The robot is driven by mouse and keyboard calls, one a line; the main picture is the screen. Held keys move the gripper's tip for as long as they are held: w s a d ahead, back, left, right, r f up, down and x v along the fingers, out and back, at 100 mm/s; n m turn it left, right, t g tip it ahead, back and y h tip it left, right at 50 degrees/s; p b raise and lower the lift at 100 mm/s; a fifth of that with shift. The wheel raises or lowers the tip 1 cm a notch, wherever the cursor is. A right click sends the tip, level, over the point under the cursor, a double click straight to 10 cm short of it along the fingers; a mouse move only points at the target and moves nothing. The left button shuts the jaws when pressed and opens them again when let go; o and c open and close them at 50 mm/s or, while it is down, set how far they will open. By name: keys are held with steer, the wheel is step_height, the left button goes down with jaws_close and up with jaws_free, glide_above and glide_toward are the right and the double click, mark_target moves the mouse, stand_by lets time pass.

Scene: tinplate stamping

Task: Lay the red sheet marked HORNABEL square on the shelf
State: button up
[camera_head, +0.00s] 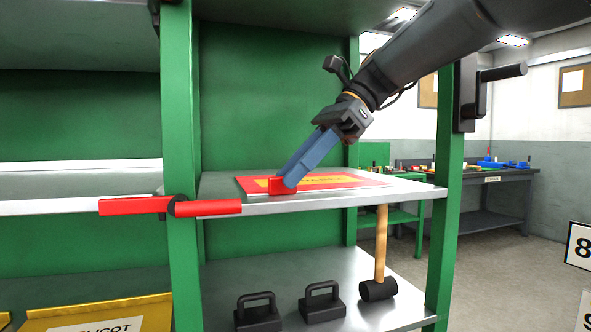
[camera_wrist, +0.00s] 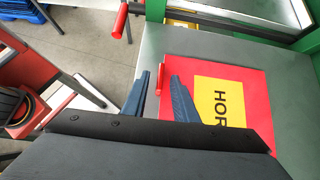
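The red sheet (camera_head: 350,182) with a yellow label lies flat on the grey shelf (camera_head: 410,189), its edges looking roughly in line with the shelf's. It also shows in the wrist view (camera_wrist: 183,66), where the label reads "HOR" before my gripper hides the rest. A small red tab (camera_wrist: 161,83) stands up at the sheet's front edge. My gripper (camera_head: 285,184) reaches down to this tab with its blue fingers. In the wrist view my gripper (camera_wrist: 158,75) is open, one finger on each side of the tab, with visible gaps.
A red handle bar (camera_head: 135,205) crosses the green post at the left of the shelf. A mallet (camera_head: 379,290) and two black weights with handles (camera_head: 322,303) stand on the lower shelf. A workbench (camera_head: 490,178) stands at the back right.

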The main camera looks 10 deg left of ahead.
steer(key=p+v, duration=0.1)
steer(key=v, duration=0.6)
steer(key=shift+w+d+r, duration=0.1)
steer(key=shift+w+r, duration=0.05)
steer(key=shift+r, duration=0.1)
steer(key=shift+d, duration=0.1)
